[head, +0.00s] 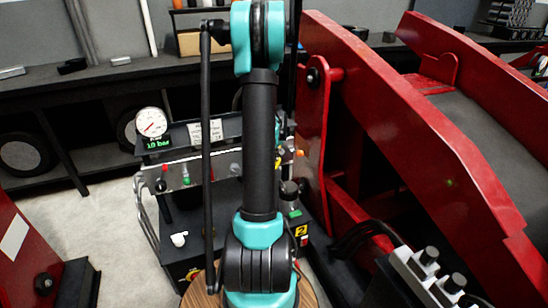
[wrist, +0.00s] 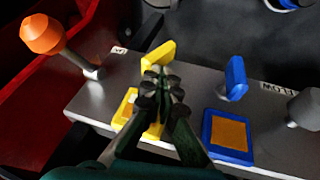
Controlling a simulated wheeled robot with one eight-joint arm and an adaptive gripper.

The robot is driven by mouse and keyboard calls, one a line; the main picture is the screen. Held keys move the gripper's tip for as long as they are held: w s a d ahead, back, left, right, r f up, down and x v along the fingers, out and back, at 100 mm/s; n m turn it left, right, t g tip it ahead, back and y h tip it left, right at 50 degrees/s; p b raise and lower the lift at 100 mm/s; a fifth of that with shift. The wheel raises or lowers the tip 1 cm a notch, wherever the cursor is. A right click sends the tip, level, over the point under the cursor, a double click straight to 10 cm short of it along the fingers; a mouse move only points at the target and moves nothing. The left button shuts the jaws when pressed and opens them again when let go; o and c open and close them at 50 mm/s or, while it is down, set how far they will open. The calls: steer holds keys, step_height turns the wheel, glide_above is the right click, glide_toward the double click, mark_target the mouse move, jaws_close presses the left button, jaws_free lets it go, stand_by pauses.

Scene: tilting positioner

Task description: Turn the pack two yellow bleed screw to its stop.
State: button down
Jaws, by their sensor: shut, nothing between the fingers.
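In the wrist view a yellow winged screw (wrist: 157,55) stands on a grey metal bar, just beyond my gripper (wrist: 160,80). My gripper is shut, with nothing seen between its fingers. Its tips overlap the screw's near side in the picture; I cannot tell whether they touch it. A yellow-framed plate (wrist: 130,108) lies on the bar, partly hidden by the fingers. In the head view a small yellow part (head: 278,162) shows beside my arm, which hides my gripper. I cannot read which pack the screw belongs to.
A blue winged screw (wrist: 236,78) and a blue-framed plate (wrist: 228,137) are on the bar to the right. An orange-knobbed lever (wrist: 42,34) stands at left. A gauge (head: 151,123) reads about 10 bar. Large red beams (head: 400,110) rise at right.

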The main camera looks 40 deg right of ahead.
steer(key=shift+d+y, duration=0.25)
steer(key=shift+y, duration=0.15)
steer(key=shift+s+d+r+m+t+y, duration=0.15)
steer(key=shift+d+y, duration=0.1)
steer(key=shift+y, duration=0.25)
steer(key=shift+s+d+f+m+t+y, duration=0.15)
steer(key=shift+d+y, duration=0.1)
steer(key=shift+y, duration=0.25)
steer(key=shift+s+d+f+m+t+y, duration=0.15)
steer(key=shift+d+f+m+t+y, duration=0.1)
steer(key=shift+d+y, duration=0.65)
steer(key=shift+s+d+f+m+t+y, duration=0.2)
steer(key=shift+d+y, duration=0.4)
steer(key=shift+y, duration=0.5)
steer(key=shift+d+f, duration=0.1)
steer(key=shift+f, duration=0.05)
steer(key=shift+w, duration=0.1)
